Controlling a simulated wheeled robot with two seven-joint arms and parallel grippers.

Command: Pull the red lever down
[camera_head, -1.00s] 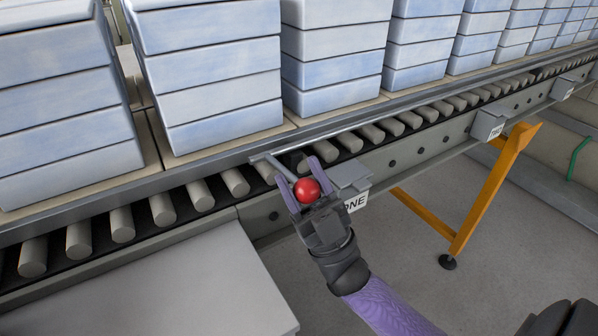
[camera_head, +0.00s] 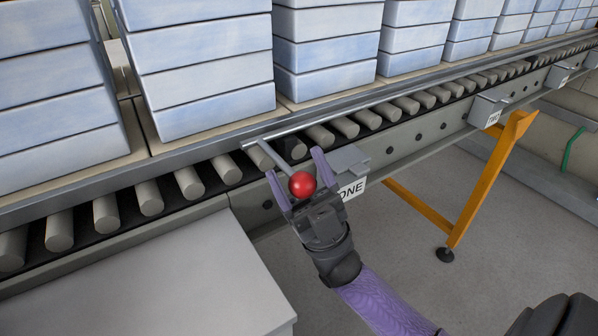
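The red ball knob of the lever (camera_head: 302,185) is in the middle of the head view. A grey metal rod (camera_head: 272,157) runs from near the knob up to a long bar along the conveyor edge. My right gripper (camera_head: 296,165) comes up from below right. Its two purple fingers are apart, one on each side of the knob. I cannot tell whether they touch it. The part of the lever beneath the knob is hidden by the gripper. My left gripper is not in view.
A roller conveyor (camera_head: 150,198) with stacked bluish blocks (camera_head: 205,70) runs behind the lever. A light grey panel (camera_head: 170,285) is at lower left; an orange leg (camera_head: 490,180) stands at right.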

